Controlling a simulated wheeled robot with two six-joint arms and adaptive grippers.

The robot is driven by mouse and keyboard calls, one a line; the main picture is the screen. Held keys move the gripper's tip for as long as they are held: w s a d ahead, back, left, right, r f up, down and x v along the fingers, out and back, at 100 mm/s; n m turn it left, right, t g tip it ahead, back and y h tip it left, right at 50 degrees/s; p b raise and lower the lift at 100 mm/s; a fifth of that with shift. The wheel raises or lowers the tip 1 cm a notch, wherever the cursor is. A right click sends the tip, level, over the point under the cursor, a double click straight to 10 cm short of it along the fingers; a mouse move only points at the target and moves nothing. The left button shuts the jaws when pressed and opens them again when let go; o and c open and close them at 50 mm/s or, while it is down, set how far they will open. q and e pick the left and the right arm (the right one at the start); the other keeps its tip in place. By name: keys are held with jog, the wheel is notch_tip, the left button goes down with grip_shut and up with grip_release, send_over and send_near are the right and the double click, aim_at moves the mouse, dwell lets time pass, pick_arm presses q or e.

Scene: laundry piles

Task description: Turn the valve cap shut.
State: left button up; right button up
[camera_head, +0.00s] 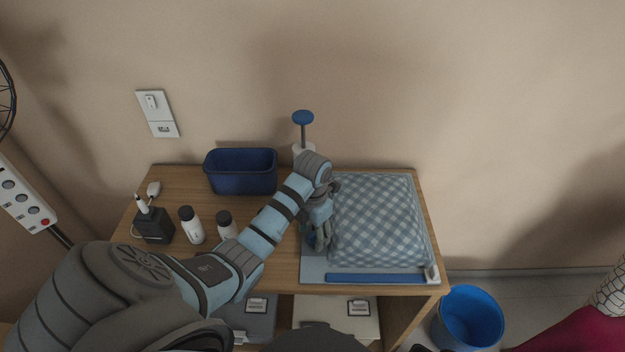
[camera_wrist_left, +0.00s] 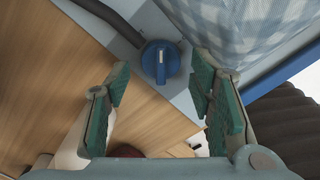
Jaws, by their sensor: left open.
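The valve cap (camera_wrist_left: 161,62) is a round blue knob with a raised grip bar and a small pale mark, seen in the left wrist view. It sits on a pale blue panel beside a checked, quilted bag (camera_head: 375,218). My left gripper (camera_head: 318,243) is over the bag's left side in the head view and hides the cap there. In the left wrist view my left gripper (camera_wrist_left: 160,88) is open, with its green pads apart to either side of the cap's line and nothing between them. My right gripper is not in view.
A blue bin (camera_head: 241,172), a pump with a blue handle (camera_head: 303,118), two white bottles with dark caps (camera_head: 191,226) and a black device (camera_head: 153,224) stand on the wooden table (camera_head: 285,270). A dark hose (camera_wrist_left: 110,18) runs near the cap. A blue bucket (camera_head: 470,318) stands right.

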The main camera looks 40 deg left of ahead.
pick_arm(q)
jog(key=shift+f, duration=0.15)
jog(key=c, duration=1.1)
jog(key=shift+d+n+p, duration=0.1)
jog(key=shift+n+p, duration=0.25)
jog(key=shift+n, duration=0.65)
jog(key=n, duration=0.3)
jog(key=shift+b, duration=0.3)
jog(key=shift+d+n, duration=0.15)
jog(key=shift+n, duration=1.55)
jog(key=shift+b, duration=0.3)
